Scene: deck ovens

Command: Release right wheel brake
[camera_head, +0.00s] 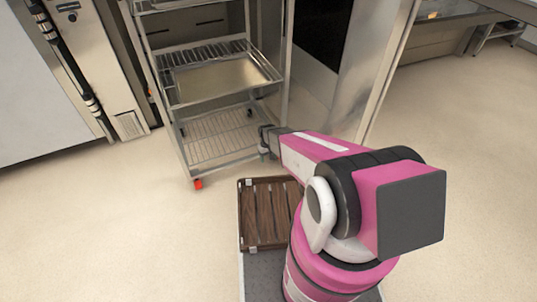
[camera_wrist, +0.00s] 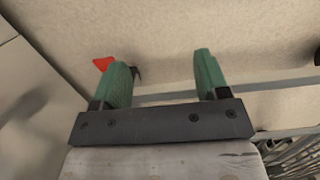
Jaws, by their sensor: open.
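The wheeled metal rack (camera_head: 177,141) stands ahead of me, with a red brake pedal (camera_head: 198,184) at its front left wheel. Its front right wheel is hidden behind my arm and gripper in the head view. My gripper (camera_head: 265,142) is low at the rack's front right corner post. In the wrist view my gripper (camera_wrist: 163,62) is open, with two green fingers and nothing held. A red pedal (camera_wrist: 103,63) shows beside the left finger, partly covered by it. I cannot tell if it touches. A rack rail (camera_wrist: 165,97) runs behind the fingers.
A metal tray (camera_head: 222,80) sits on a rack shelf. A white and steel oven unit (camera_head: 95,60) is at left, and a steel panel (camera_head: 378,70) stands right of the rack. Open floor (camera_head: 95,225) lies front left and more at right.

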